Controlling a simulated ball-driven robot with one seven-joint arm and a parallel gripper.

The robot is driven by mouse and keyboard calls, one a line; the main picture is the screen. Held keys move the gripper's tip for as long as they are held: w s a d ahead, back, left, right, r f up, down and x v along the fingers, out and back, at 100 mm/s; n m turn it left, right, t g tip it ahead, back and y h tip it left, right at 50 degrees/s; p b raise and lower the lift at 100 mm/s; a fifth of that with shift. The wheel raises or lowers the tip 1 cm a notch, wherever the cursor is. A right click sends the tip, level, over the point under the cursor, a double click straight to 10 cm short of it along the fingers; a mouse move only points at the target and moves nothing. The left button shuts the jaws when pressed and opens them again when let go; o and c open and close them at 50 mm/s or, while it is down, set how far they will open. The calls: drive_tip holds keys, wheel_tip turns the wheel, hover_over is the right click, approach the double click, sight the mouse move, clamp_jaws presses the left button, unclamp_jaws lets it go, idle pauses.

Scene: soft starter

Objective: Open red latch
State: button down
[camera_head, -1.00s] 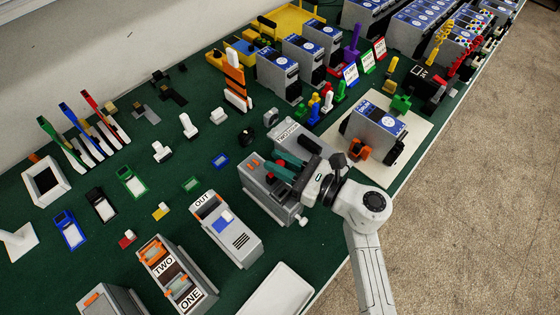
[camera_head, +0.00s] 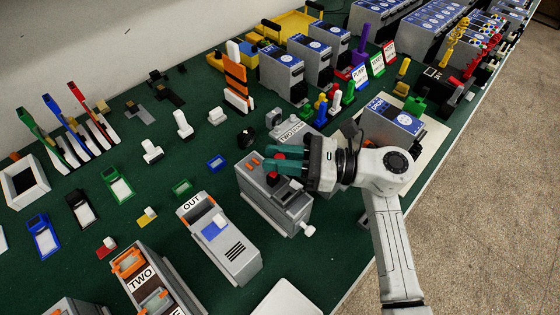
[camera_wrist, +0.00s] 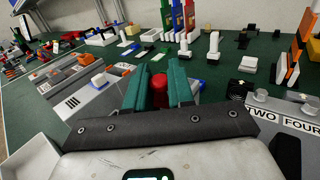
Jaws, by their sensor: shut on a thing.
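The red latch (camera_head: 279,157) shows as a small red piece on top of a grey box (camera_head: 290,208) with orange marks and a white knob on its side. In the wrist view, the red latch (camera_wrist: 158,88) shows between the teal fingers. My gripper (camera_head: 283,163) is shut on it, with its fingers reaching in from the right above the box. My gripper (camera_wrist: 158,84) hides part of the latch and the box top in the wrist view. A second red spot shows just below the fingers in the head view.
A grey box marked OUT (camera_head: 225,245) stands to the left. Another grey box (camera_head: 298,132) stands close behind, and a blue-topped unit (camera_head: 388,122) on a pale plate stands at the right.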

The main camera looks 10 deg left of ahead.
drive_tip(key=c, duration=1)
unclamp_jaws()
drive_tip(key=shift+c, duration=0.2)
drive_tip(key=d+b, duration=0.3)
drive_tip(key=d, duration=0.7)
drive_tip(key=shift+s+d, duration=0.2)
drive_tip(key=shift+d, duration=0.2)
